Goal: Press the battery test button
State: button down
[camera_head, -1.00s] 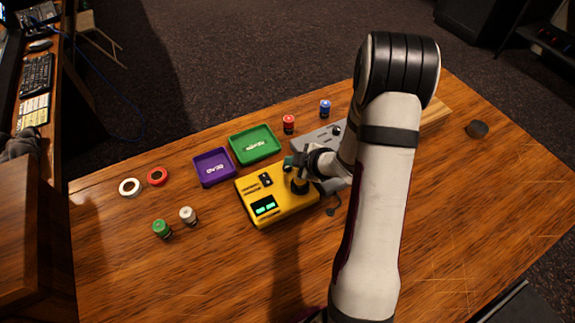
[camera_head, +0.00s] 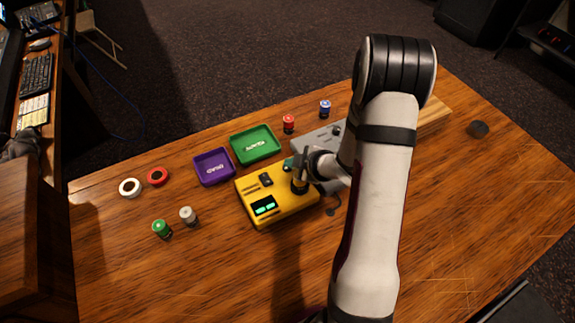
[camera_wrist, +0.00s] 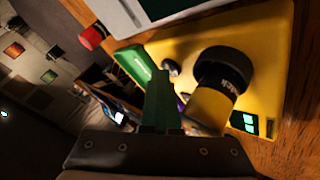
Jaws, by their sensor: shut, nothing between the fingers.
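The yellow battery tester (camera_head: 285,205) lies on the desk, with a lit green display (camera_head: 263,206) at its front left. It also shows in the wrist view (camera_wrist: 270,50). A battery with a yellow body and black end (camera_wrist: 220,85) stands on the tester; in the head view it is a small dark and yellow cylinder (camera_head: 299,185). My gripper (camera_head: 304,156) is just behind and above the battery, its fingers (camera_wrist: 161,95) shut and empty. A small round grey part (camera_wrist: 173,68) shows on the tester; I cannot tell whether it is the test button.
A purple tray (camera_head: 200,181) and a green tray (camera_head: 238,155) lie left of the grey device (camera_head: 318,138). Red (camera_head: 288,122) and blue (camera_head: 325,108) cylinders stand behind. Green (camera_head: 161,229) and white (camera_head: 188,216) cylinders and two tape rolls (camera_head: 143,182) are left. Front desk is clear.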

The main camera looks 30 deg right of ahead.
aim_at(291, 170)
jog(key=shift+r, duration=0.8)
jog(key=shift+r, duration=2.55)
